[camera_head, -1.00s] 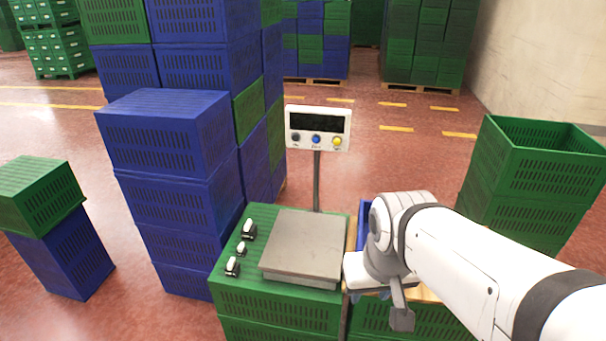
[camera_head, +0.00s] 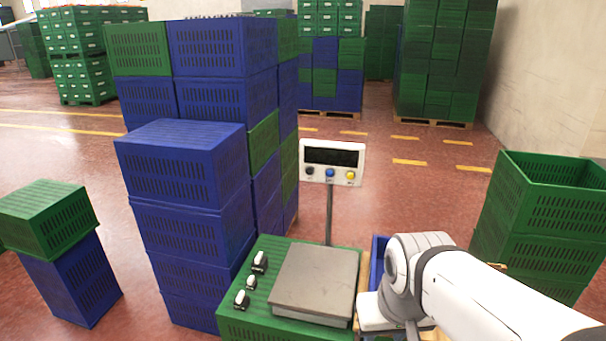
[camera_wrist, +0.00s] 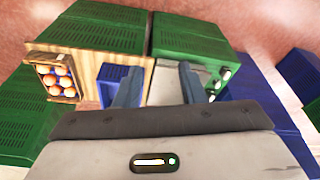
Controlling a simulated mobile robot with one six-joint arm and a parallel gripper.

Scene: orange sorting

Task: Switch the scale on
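The scale has a grey weighing plate (camera_head: 316,283) lying on a green crate, and a white display head (camera_head: 332,162) on a thin pole behind it. The display screen (camera_head: 331,156) is dark. Below it sit a black button (camera_head: 310,171), a blue button (camera_head: 330,173) and a yellow button (camera_head: 350,175). My gripper (camera_wrist: 159,68) is open and empty in the wrist view, its fingers apart above the crate tops, with the grey plate (camera_wrist: 168,84) partly between and behind them.
Small black-and-white items (camera_head: 252,283) stand left of the plate. A wooden box of oranges (camera_wrist: 60,97) and a blue bin (camera_wrist: 106,74) are beside the scale. Tall blue crate stacks (camera_head: 187,165) stand left, and green crates (camera_head: 548,215) right. Floor behind the display is open.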

